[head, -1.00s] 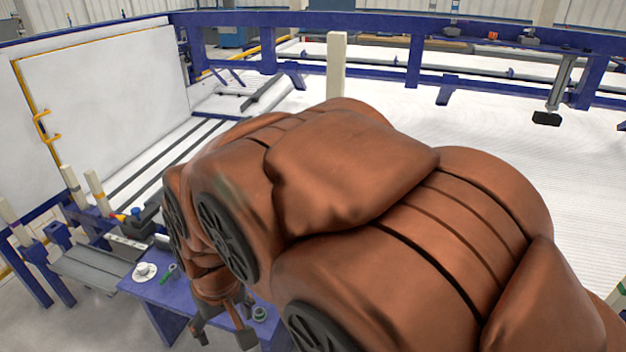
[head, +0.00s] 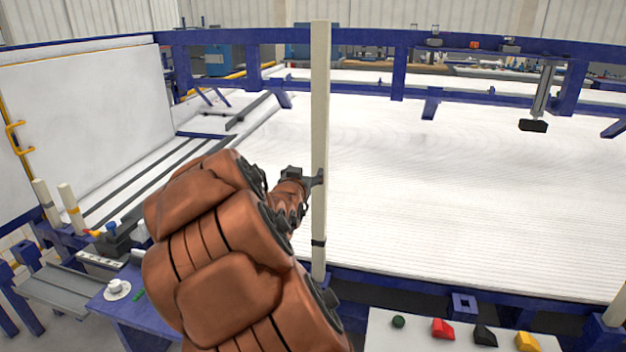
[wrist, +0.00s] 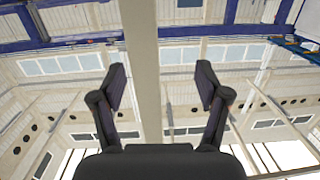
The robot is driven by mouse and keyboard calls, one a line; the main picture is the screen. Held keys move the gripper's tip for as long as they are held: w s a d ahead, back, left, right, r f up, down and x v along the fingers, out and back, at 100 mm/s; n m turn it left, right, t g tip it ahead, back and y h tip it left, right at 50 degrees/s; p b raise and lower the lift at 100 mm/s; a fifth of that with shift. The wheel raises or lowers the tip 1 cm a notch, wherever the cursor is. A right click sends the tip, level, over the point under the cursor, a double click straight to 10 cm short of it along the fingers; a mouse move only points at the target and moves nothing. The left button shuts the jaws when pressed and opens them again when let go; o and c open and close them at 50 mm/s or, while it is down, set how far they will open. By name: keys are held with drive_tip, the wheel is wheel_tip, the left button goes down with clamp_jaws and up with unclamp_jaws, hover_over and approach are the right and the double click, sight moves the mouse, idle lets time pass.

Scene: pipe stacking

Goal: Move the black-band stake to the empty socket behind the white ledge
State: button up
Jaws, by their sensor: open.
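The black-band stake (head: 320,120) is a tall cream post, standing upright, with its black band low down. Its foot is at the near blue rail, partly hidden behind my arm. My gripper (head: 315,178) is at the stake's middle height, on its left side. In the wrist view my open gripper (wrist: 161,85) has one finger on each side of the stake (wrist: 140,60), which is nearer the left finger. I cannot tell whether they touch. An empty blue square socket (head: 464,303) lies behind the white ledge (head: 405,338), right of the stake.
The ledge holds a green ball (head: 398,322) and red (head: 442,329), black (head: 485,335) and yellow (head: 527,342) pieces. Shorter cream stakes stand at left (head: 70,208), and another is at the right edge (head: 617,305). A blue table (head: 150,312) carries a white cup (head: 117,287).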

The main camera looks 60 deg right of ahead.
sight(318, 129)
drive_tip(key=shift+s+d+r+h, duration=0.15)
drive_tip(key=shift+s+d+h, duration=0.2)
drive_tip(key=shift+d, duration=0.15)
drive_tip(key=shift+s+d+r+h, duration=0.15)
drive_tip(key=shift+s+d+h, duration=0.15)
drive_tip(key=shift+d, duration=0.2)
drive_tip(key=shift+d+r+m, duration=0.15)
drive_tip(key=shift+d+m, duration=0.1)
drive_tip(key=shift+m, duration=0.05)
drive_tip(key=shift+p+x, duration=0.3)
drive_tip(key=shift+x, duration=3.45)
drive_tip(key=shift+c, duration=0.2)
clamp_jaws()
drive_tip(key=shift+r+p, duration=2.35)
drive_tip(key=shift+r, duration=2.1)
